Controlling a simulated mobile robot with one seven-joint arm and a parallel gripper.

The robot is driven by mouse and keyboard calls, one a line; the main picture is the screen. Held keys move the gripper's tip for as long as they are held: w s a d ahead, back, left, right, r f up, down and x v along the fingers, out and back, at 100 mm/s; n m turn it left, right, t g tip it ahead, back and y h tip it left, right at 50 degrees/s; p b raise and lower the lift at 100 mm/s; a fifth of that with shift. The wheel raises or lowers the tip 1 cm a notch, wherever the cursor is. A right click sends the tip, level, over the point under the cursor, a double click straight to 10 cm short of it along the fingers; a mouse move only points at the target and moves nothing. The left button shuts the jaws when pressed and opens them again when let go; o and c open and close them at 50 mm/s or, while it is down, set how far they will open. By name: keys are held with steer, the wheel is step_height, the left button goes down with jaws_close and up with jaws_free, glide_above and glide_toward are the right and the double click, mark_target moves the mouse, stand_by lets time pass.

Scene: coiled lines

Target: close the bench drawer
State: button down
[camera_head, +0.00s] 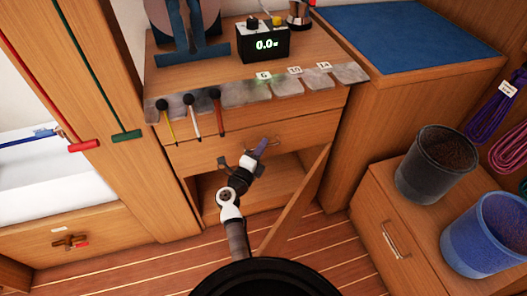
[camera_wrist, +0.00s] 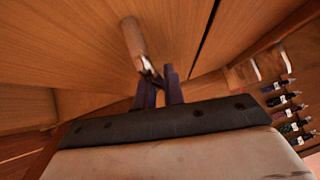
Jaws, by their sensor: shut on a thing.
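The bench drawer (camera_head: 205,155) is a wide wooden front under the bench top, above an open compartment. In the head view my gripper (camera_head: 257,151) is at the middle of this front, at its handle. The wrist view shows the wooden front (camera_wrist: 75,50) close ahead and the handle (camera_wrist: 133,42), a wooden bar with a metal end. The dark fingers of my gripper (camera_wrist: 160,90) are shut on the handle near that metal end. The fingers and wrist partly hide the handle in the head view. I cannot tell how far the drawer stands out.
On the bench top, a black box with a green display (camera_head: 263,42) stands near a blue stand (camera_head: 190,45). Several tools hang along the front edge. A blue-topped cabinet (camera_head: 410,35) stands to the right, with dark (camera_head: 437,165) and blue (camera_head: 487,232) buckets nearer.

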steer(key=shift+w+a+r, duration=0.1)
steer(key=shift+w, duration=0.1)
steer(key=c, duration=1.5)
jaws_free()
steer(key=shift+f, duration=0.2)
steer(key=shift+s, duration=0.1)
steer(key=b+v, duration=0.1)
steer(key=v, duration=1.2)
steer(key=shift+s, duration=0.3)
steer(key=shift+a, duration=0.1)
